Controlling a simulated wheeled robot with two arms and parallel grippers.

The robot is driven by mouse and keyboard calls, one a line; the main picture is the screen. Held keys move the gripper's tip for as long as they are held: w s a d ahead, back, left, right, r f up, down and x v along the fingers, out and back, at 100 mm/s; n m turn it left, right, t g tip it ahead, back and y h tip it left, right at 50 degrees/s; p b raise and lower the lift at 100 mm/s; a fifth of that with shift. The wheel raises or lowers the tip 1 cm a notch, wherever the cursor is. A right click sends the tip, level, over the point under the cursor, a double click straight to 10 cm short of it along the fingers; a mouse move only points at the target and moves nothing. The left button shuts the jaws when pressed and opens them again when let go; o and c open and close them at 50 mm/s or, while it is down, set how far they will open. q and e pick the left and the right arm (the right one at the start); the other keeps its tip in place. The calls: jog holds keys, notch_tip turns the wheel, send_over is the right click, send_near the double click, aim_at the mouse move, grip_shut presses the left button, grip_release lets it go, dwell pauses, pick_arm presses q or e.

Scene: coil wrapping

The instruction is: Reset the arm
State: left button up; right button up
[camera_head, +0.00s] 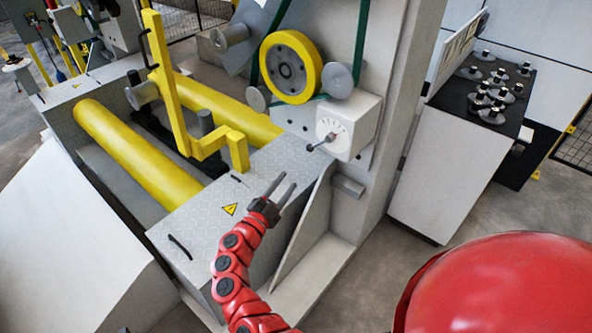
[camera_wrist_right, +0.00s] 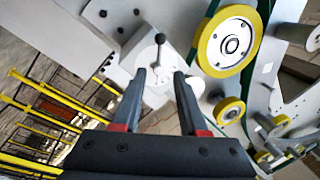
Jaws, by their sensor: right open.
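My right gripper (camera_head: 282,190) is at the end of the red segmented arm, over the grey patterned deck of the wrapping machine. Its two fingers are apart and nothing shows between them; the right wrist view also shows the gripper (camera_wrist_right: 163,72) open and empty. A lever with a dark knob (camera_head: 310,148) sticks out from a white dial box (camera_head: 352,122) above and to the right of the gripper. In the right wrist view the knob (camera_wrist_right: 160,39) shows just beyond the fingertips, apart from them. My left gripper is not in view.
A yellow wheel (camera_head: 291,67) with a green belt sits above the dial box. Yellow rollers (camera_head: 140,155) and a yellow bent bar (camera_head: 172,100) stand left of the gripper.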

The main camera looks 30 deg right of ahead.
jog(key=shift+v, duration=1.05)
